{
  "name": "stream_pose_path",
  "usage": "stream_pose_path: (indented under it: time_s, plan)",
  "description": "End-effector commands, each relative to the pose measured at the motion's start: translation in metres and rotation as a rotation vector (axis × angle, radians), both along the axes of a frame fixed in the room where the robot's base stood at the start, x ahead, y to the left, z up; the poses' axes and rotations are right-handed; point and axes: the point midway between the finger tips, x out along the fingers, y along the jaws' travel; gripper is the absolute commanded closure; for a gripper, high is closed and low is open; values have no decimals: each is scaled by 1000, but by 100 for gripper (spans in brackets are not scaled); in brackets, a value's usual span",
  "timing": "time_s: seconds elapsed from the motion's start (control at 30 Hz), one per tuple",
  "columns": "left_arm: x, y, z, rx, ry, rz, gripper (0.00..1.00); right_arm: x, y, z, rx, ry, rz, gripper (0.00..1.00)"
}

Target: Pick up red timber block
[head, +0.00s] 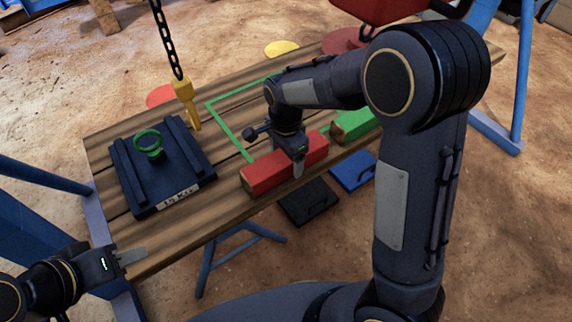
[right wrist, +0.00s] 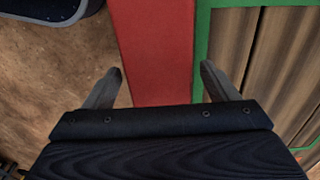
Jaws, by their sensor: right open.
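The red timber block (head: 265,173) lies on the wooden table near its front edge. My right gripper (head: 290,166) is over the block, toward its right half, and hides part of it. In the right wrist view the red block (right wrist: 153,50) runs between the two open fingers of the right gripper (right wrist: 162,82), with a gap on each side. My left gripper (head: 128,257) is at the lower left, away from the block, by the table's front left corner. Whether its jaws are open or shut is not clear.
A green block (head: 355,124) lies right of the red block. A dark 15 kg plate (head: 162,172) with a green ring sits at the left under a chain with a yellow hook (head: 186,92).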

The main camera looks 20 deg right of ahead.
Motion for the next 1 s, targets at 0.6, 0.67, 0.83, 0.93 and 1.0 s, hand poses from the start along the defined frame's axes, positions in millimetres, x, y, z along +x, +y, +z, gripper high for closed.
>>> stream_pose_path:
  time_s: [0.6, 0.67, 0.83, 0.93, 1.0]
  plan:
    - [0, 0, -7, 0, 0, 0, 64, -1, 0, -17, 1, 0, 0, 55]
    - [0, 0, -7, 0, 0, 0, 64, -1, 0, -17, 1, 0, 0, 63]
    - [0, 0, -7, 0, 0, 0, 64, 0, 0, -16, 2, -2, 0, 83]
    - [0, 0, -7, 0, 0, 0, 64, 0, 0, -16, 2, -2, 0, 83]
    - [0, 0, -7, 0, 0, 0, 64, 0, 0, -16, 2, -2, 0, 83]
